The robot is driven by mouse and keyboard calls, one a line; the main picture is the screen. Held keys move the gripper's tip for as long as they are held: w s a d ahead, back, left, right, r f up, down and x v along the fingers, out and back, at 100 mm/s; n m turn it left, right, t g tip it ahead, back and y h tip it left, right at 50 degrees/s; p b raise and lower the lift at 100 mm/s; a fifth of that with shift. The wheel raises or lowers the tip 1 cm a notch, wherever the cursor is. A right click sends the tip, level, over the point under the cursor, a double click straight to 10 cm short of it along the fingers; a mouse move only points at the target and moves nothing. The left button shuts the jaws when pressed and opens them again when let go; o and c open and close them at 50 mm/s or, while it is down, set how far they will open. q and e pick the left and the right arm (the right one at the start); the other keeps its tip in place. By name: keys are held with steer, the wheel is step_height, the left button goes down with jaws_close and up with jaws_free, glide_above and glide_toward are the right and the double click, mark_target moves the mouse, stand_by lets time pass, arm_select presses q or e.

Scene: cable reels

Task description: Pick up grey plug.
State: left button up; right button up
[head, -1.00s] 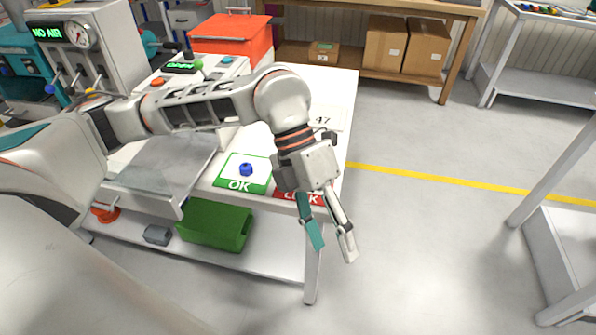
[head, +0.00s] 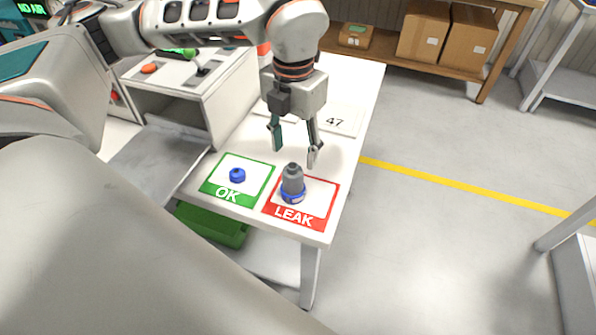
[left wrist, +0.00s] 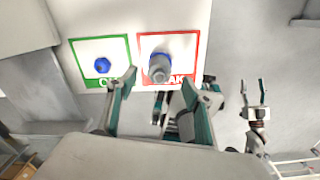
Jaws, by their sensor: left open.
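The grey plug (head: 292,178) stands upright on the red LEAK card (head: 318,207), with a blue ring around its base. In the left wrist view the plug (left wrist: 159,66) shows from above, near the top middle. My left gripper (head: 295,151) is open and empty, its fingers pointing down just above and behind the plug in the head view. In the left wrist view its two fingers (left wrist: 163,88) are spread, with the plug beyond them. My right gripper (left wrist: 254,92) shows at the right of the left wrist view, fingers apart; it is not in the head view.
A green OK card (head: 213,188) with a small blue fitting (head: 237,175) lies left of the LEAK card. A card marked 47 (head: 343,119) lies behind. A green bin (head: 215,228) is under the white table. Open floor lies to the right.

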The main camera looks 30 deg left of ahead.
mark_target(292, 166)
arm_select(q)
steer(key=shift+s+f, duration=0.3)
steer(key=shift+f, duration=0.4)
steer(key=f, duration=0.4)
steer(key=shift+s+f, duration=0.15)
steer(key=shift+s, duration=0.05)
steer(key=shift+w+f, duration=0.1)
steer(key=shift+f, duration=0.15)
steer(key=c, duration=1.3)
